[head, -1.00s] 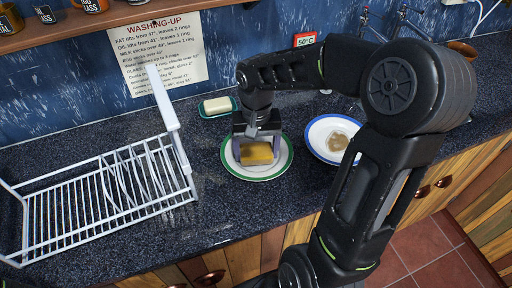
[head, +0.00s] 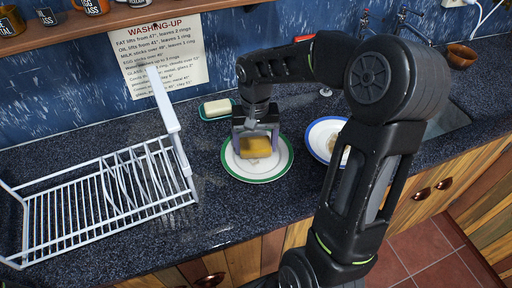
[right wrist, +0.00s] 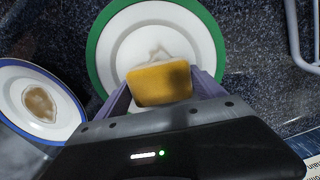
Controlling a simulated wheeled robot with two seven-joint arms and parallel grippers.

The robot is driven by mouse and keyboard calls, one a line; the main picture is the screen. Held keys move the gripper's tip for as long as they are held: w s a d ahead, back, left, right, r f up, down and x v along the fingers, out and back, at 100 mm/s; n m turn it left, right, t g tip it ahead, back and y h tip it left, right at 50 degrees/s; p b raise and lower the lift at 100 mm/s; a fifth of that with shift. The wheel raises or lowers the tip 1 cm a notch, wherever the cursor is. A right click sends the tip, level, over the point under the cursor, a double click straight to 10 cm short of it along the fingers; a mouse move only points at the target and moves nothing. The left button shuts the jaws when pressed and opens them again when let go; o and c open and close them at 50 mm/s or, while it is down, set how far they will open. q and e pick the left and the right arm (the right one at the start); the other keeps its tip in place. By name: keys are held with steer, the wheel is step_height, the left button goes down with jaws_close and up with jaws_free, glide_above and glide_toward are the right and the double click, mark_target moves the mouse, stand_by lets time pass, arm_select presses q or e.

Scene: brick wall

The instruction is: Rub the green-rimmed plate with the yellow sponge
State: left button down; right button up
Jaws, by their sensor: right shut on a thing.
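The green-rimmed plate (head: 270,172) lies flat on the dark counter, in the middle of the head view. My right gripper (head: 256,149) is shut on the yellow sponge (head: 256,146) and holds it over the plate. In the right wrist view the sponge (right wrist: 160,84) sits between the two fingers, over the near part of the plate (right wrist: 205,45). A pale greyish smear (right wrist: 158,54) shows on the plate just beyond the sponge. I cannot tell whether the sponge touches the plate. My left gripper is not in view.
A blue-rimmed plate (head: 318,140) with a brown stain (right wrist: 39,102) lies to the right, partly behind my arm. A white dish rack (head: 100,200) stands at left. A soap bar (head: 217,108) on a green dish lies behind. A sink (head: 447,120) is at right.

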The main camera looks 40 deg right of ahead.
mark_target(259, 162)
steer(key=shift+d, duration=0.1)
steer(key=shift+s+d, duration=0.1)
steer(key=shift+d, duration=0.2)
steer(key=shift+a, duration=0.1)
stand_by(0.3)
steer(key=shift+s+a+f+b, duration=0.15)
steer(key=shift+s+a, duration=0.2)
steer(key=shift+s, duration=0.2)
steer(key=shift+s+a+b, duration=0.1)
steer(key=shift+s+a, duration=0.2)
steer(key=shift+s, duration=0.2)
steer(key=shift+s+a+f+b, duration=0.15)
steer(key=shift+s+a, duration=0.2)
steer(key=shift+s, duration=0.2)
steer(key=shift+r, duration=0.1)
steer(key=shift+r, duration=0.1)
